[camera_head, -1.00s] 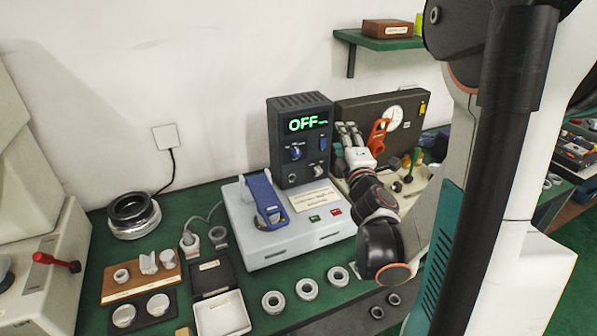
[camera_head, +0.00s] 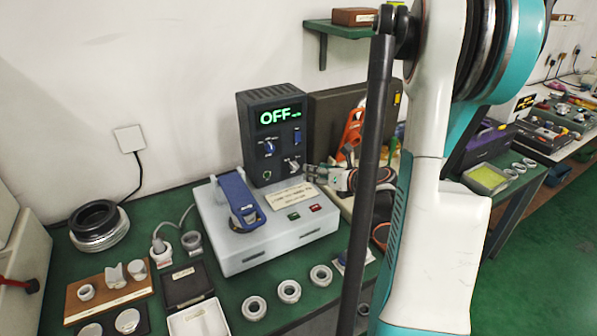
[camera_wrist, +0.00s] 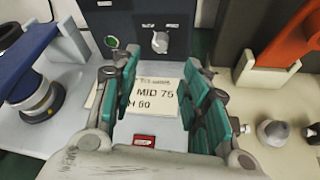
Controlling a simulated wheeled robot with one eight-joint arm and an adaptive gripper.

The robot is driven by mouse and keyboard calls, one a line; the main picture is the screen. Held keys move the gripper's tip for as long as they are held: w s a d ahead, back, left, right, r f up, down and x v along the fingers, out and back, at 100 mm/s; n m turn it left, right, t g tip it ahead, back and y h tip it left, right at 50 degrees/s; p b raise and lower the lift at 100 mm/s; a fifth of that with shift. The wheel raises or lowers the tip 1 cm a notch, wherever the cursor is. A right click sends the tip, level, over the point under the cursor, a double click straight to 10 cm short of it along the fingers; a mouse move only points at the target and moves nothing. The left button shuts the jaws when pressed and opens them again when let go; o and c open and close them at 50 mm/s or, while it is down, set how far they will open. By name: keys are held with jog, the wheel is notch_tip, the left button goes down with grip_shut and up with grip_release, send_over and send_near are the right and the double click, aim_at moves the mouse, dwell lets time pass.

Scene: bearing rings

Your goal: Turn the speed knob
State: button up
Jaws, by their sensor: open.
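The dark control box (camera_head: 270,140) stands at the back of the pale grey machine and its display reads OFF in green. A light grey knob (camera_head: 293,166) is at its lower right; it also shows in the wrist view (camera_wrist: 160,42), with small labels above it. I take this for the speed knob. My gripper (camera_head: 310,173) is open and empty, close to the right of the box front, fingers toward it. In the wrist view my gripper (camera_wrist: 160,75) has its teal-padded fingers apart, with the knob beyond and between them. Whether they touch anything is not visible.
A blue clamp lever (camera_head: 238,198) stands left on the machine. A printed card (camera_wrist: 155,90) and a red button (camera_wrist: 144,140) lie below my fingers. An orange-handled tool (camera_head: 352,130) is at the right.

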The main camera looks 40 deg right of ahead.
aim_at(296, 168)
jog(key=b+x, duration=0.2)
jog(key=x, duration=0.7)
jog(key=shift+w+f, duration=0.1)
jog(key=shift+w, duration=0.25)
grip_shut()
